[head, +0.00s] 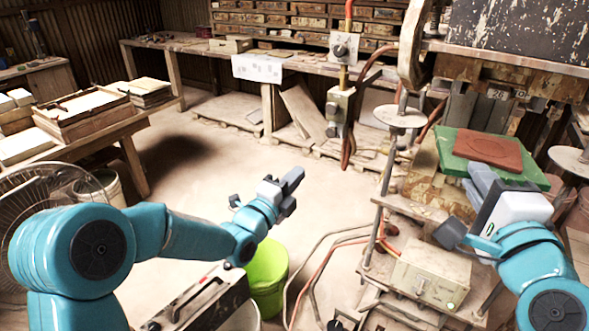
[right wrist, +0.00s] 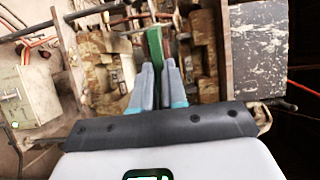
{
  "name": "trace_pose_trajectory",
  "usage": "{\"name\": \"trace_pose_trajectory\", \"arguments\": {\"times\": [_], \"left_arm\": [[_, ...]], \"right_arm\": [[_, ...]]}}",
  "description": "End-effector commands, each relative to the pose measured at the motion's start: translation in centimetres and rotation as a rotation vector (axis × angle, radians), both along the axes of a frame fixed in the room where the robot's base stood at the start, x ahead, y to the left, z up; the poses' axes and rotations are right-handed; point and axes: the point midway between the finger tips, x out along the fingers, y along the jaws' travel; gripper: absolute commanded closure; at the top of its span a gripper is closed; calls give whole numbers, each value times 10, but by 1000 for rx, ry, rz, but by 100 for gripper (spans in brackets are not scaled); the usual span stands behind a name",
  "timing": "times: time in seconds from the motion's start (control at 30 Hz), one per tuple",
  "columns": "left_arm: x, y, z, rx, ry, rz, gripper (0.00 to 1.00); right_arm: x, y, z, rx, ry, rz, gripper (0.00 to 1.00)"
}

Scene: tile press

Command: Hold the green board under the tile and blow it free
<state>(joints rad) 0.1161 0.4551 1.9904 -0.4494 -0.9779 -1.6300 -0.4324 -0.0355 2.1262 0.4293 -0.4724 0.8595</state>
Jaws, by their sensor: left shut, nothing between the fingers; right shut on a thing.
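The green board (head: 452,152) is at the right in the head view, beneath the press. The red-brown tile (head: 488,150) shows on top of it, lying flat. My right gripper (head: 478,178) is shut on the board's near edge. My left gripper (head: 284,190) is shut and empty, in open air left of the press. A valve (head: 341,105) with a lever box hangs on a red hose beyond it.
The press frame (head: 470,66) rises behind the board. A pale control box (head: 430,273) stands on a low shelf, with hoses on the floor. A lime-green bucket (head: 266,272) stands below my left arm. A fan (head: 45,195) and laden bench are left. The middle floor is mostly clear.

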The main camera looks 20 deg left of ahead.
Motion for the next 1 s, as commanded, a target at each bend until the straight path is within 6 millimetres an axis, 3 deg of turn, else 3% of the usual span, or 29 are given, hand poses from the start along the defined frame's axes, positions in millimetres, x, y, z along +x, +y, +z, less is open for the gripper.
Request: {"name": "trace_pose_trajectory", "arguments": {"times": [0.7,1.0], "left_arm": [[0,0,18,0,0,0,100],[0,0,18,0,0,0,100]], "right_arm": [[-52,11,4,1,-6,1,100],[-57,11,2,0,-5,-1,100]]}}
